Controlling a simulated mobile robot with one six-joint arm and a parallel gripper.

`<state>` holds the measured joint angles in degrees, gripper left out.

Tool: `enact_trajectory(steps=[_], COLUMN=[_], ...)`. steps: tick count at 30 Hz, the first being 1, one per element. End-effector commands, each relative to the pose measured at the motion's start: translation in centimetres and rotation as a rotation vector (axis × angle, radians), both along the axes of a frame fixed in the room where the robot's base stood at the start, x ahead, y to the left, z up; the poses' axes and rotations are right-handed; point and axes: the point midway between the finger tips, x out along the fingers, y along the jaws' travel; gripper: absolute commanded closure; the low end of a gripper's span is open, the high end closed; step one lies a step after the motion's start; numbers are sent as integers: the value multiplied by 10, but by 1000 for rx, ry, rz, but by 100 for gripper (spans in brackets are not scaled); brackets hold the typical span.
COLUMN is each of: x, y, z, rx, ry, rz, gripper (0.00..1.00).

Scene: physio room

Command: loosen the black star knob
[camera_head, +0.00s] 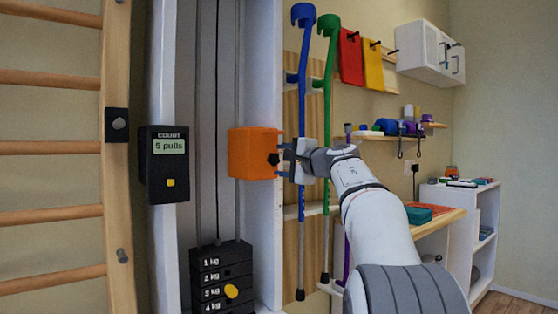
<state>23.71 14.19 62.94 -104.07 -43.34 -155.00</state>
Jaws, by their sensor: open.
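The black star knob (273,159) is on the right part of the orange block (249,153). The block sits on the white upright of the pulley column. My gripper (281,160) is open, just right of the knob and pointing left at it. One finger is above the knob's height and the other below. I cannot tell whether the fingertips reach around the knob or touch it.
A counter box (164,164) reading "5 pulls" hangs on the column. A weight stack (221,276) with a yellow pin (231,291) stands below. A blue crutch (302,150) and a green crutch (327,110) hang close behind my gripper. Wooden wall bars (116,200) are at left.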

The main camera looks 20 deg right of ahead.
Motion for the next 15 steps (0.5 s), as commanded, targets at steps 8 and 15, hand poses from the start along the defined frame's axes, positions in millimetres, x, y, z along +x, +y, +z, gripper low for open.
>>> enact_trajectory(steps=[8, 15], x=[-43, -53], y=[-15, -17], z=[1, 0], rx=[-1, 0], ry=[-1, -1], rz=[-3, 0], gripper=[46, 46])
